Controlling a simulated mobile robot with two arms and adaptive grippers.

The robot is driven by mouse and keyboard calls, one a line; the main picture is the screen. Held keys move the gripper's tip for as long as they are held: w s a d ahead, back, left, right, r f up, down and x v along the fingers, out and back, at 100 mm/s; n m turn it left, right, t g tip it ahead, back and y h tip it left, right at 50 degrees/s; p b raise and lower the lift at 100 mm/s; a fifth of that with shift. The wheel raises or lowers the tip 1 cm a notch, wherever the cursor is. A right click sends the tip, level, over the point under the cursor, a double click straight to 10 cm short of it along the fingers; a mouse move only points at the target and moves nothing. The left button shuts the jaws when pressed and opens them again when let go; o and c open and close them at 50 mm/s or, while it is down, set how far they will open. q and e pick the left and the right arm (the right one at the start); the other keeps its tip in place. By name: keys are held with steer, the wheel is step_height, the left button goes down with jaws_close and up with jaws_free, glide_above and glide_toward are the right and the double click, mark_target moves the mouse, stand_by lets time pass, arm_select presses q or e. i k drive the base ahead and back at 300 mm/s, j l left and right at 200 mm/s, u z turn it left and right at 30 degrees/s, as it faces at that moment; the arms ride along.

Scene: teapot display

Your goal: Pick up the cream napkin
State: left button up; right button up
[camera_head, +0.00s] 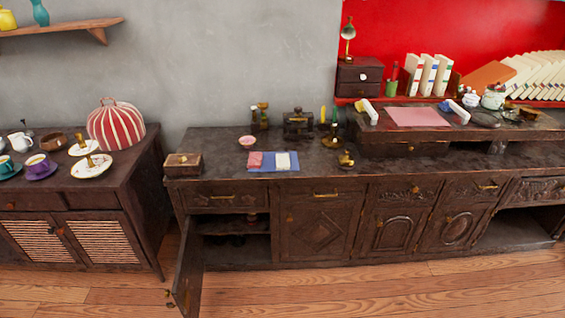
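A small cream or white folded cloth (283,163), which looks like the cream napkin, lies flat near the front edge of the long dark sideboard (215,150). It rests on a blue cloth or mat (270,168), to the right of a pink folded cloth (255,160). Nothing covers it. Neither of my grippers shows in the head view.
A wooden box (183,165) stands left of the mat, a pink bowl (248,142) behind it, and a brass object (346,159) to the right. An open cabinet door (187,268) juts out below. The wooden floor (380,290) in front is clear.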

mark_target(281, 160)
steer(key=i+l+z, duration=0.1)
steer(key=i+l, duration=0.2)
steer(key=i+l+z, duration=0.1)
steer(key=i+l, duration=0.2)
steer(key=i, duration=0.15)
